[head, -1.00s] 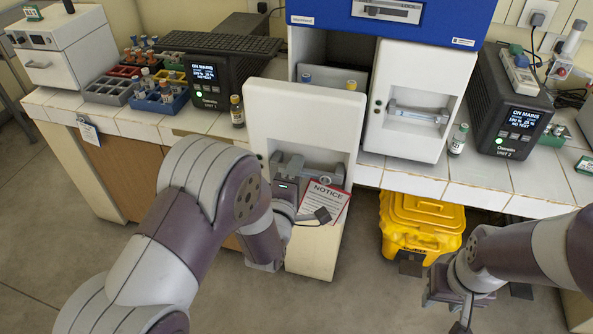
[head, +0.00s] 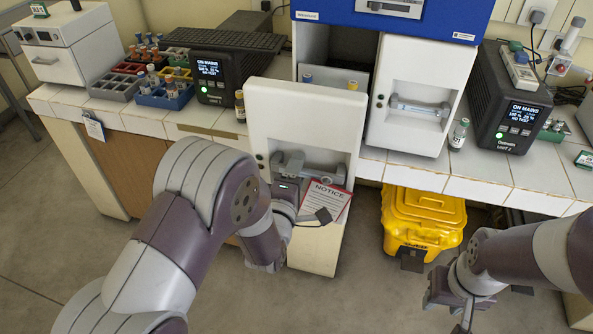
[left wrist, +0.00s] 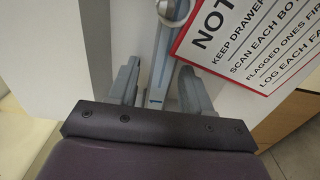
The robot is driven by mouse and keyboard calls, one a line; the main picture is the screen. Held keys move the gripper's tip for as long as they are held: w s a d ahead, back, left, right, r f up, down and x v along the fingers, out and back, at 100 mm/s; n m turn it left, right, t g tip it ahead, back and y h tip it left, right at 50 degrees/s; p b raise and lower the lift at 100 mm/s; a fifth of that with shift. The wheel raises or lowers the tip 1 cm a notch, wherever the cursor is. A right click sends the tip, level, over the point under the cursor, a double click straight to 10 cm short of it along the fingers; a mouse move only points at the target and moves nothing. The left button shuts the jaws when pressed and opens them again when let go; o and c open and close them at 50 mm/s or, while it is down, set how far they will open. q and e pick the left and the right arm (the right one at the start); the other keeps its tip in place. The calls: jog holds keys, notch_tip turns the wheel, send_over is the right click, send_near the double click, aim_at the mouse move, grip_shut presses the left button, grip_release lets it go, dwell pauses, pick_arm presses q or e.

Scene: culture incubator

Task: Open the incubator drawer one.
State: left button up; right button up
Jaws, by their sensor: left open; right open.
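The left incubator drawer (head: 304,110) stands well out from the white and blue incubator (head: 380,18), with blue- and yellow-capped vials showing behind its front. I cannot tell which drawer is number one. My left gripper (head: 290,167) is at this drawer's grey handle (head: 325,165). In the left wrist view, the open fingers (left wrist: 158,88) lie on either side of the handle bar (left wrist: 162,55); contact cannot be told. The right drawer (head: 415,75) shows its front flush with its own handle (head: 420,108). My right gripper (head: 467,310) is open, low at the right, away from the drawers.
A red-edged notice (head: 328,200) hangs by the handle, also in the left wrist view (left wrist: 250,40). A yellow bin (head: 422,215) stands under the bench. A vial (head: 240,106) stands close left of the drawer, another (head: 459,133) right of the incubator. Floor in front is open.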

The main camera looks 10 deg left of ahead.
pick_arm(q)
jog(key=s+b, duration=0.1)
jog(key=s, duration=1.1)
jog(key=shift+s+a+b, duration=0.2)
jog(key=shift+s+b, duration=0.1)
jog(key=shift+s, duration=0.05)
